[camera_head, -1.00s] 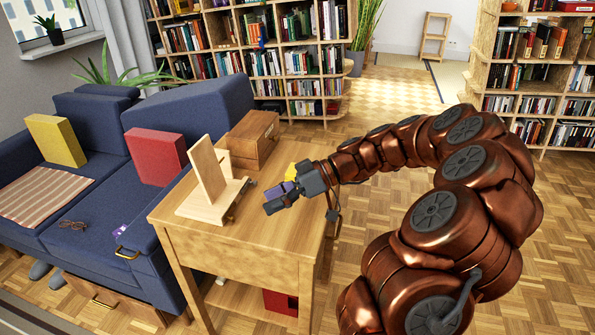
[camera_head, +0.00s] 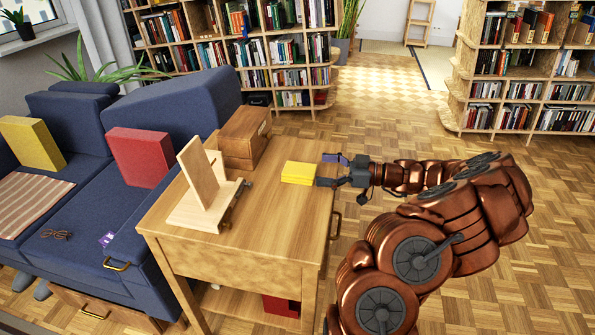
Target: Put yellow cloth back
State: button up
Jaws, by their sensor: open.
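The yellow cloth (camera_head: 299,173) is a flat folded rectangle. It lies on the wooden side table (camera_head: 262,232), near the table's right edge. My gripper (camera_head: 328,170) is open just to the right of the cloth, with its fingers pointing left toward it. The jaws look empty. Whether a fingertip touches the cloth's right end I cannot tell.
A wooden stand with an upright panel (camera_head: 201,174) is on the table's left, and a wooden box (camera_head: 243,138) is at its back. A blue sofa (camera_head: 180,110) with yellow and red cushions adjoins the table. The table's front top is clear.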

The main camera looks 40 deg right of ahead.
aim_at(299, 168)
jog(key=x, duration=0.6)
jog(key=shift+w+a+f, duration=0.1)
jog(key=shift+a+f, duration=0.1)
jog(key=shift+a, duration=0.15)
jog(key=c, duration=1.3)
jog(key=shift+r, duration=0.1)
jog(key=shift+r, duration=0.55)
jog(key=v, duration=1.2)
jog(key=f+v, duration=0.1)
jog(key=v, duration=0.5)
jog(key=shift+r, duration=0.1)
